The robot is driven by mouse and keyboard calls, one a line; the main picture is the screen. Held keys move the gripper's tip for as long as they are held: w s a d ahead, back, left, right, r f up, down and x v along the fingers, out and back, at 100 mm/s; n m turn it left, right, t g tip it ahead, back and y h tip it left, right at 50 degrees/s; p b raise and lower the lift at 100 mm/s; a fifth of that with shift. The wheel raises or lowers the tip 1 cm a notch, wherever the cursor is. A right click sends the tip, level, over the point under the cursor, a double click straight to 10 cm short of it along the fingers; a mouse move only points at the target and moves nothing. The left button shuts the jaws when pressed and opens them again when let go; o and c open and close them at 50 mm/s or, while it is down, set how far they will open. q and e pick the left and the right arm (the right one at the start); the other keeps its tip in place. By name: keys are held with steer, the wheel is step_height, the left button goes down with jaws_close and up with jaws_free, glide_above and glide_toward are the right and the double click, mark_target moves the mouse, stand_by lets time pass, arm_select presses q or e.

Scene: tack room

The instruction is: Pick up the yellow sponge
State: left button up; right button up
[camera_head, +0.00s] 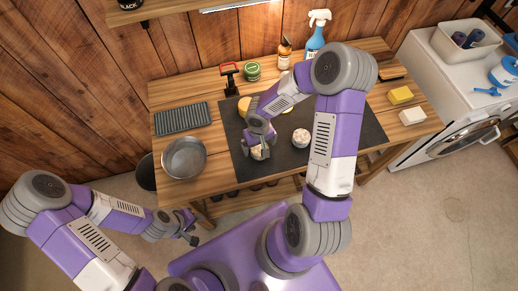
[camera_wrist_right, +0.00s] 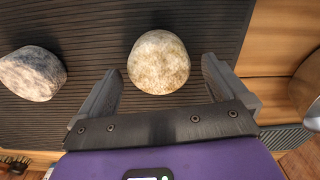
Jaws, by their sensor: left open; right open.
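A yellow block, the yellow sponge (camera_head: 400,95), lies on the right part of the wooden table, apart from both grippers. My right gripper (camera_head: 260,153) is open above the dark mat, over a tan, mottled round lump. In the right wrist view this lump (camera_wrist_right: 159,62) lies between and slightly beyond the open fingers (camera_wrist_right: 160,88), with gaps on both sides. My left gripper (camera_head: 188,232) is open and empty, low in front of the table's left side. The sponge does not show in the wrist view.
A cream block (camera_head: 412,117) lies beside the sponge. A metal pan (camera_head: 184,158), spray bottle (camera_head: 315,35) and washing machine (camera_head: 455,65) stand around.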

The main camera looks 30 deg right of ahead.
steer(key=shift+s+f, duration=0.1)
steer(key=shift+f, duration=0.8)
steer(key=shift+c, duration=0.3)
steer(key=c, duration=1)
steer(key=shift+o, duration=0.2)
steer(key=shift+r, duration=0.1)
